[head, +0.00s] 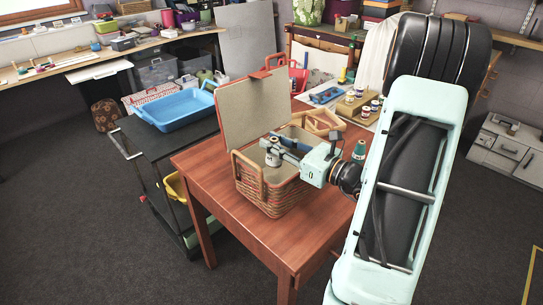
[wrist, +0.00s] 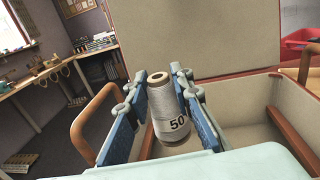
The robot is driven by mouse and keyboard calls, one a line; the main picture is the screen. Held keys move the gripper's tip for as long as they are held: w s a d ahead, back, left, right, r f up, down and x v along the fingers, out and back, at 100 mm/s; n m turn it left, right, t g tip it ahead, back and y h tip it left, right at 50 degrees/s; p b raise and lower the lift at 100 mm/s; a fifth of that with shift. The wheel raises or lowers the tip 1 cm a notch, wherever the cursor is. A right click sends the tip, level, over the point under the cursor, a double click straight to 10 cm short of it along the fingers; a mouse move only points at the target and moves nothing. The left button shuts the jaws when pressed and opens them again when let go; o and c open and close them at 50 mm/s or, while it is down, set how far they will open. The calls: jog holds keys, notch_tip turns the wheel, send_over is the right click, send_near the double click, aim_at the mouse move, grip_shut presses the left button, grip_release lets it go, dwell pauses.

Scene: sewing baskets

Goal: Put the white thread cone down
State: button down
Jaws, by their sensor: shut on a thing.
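The white thread cone (wrist: 168,110) stands between the two blue fingers of my gripper (wrist: 164,112) in the wrist view, with "50" printed on its side. My gripper is shut on it and holds it upright. In the head view the cone (head: 272,155) is small, at the tip of my gripper (head: 277,148), over the opening of the wicker sewing basket (head: 268,196). The basket's lid (head: 245,107) stands open behind it. The basket's floor is mostly hidden by my gripper and the front wall.
The basket stands on a red-brown wooden table (head: 204,172). A green thread cone (head: 359,152), a small wooden basket (head: 318,122) and several jars stand farther right and back. A dark cart with a blue tray (head: 177,108) is at left. The basket's handles (wrist: 92,122) rise beside my gripper.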

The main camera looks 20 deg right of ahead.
aim_at(279, 162)
jog(key=f, duration=0.2)
jog(key=f+b, duration=0.1)
jog(key=f, duration=0.1)
jog(key=shift+w+a, duration=0.25)
jog(key=shift+a, duration=0.05)
jog(key=shift+f+b, duration=0.4)
jog(key=shift+f, duration=0.1)
jog(key=shift+s+f, duration=0.1)
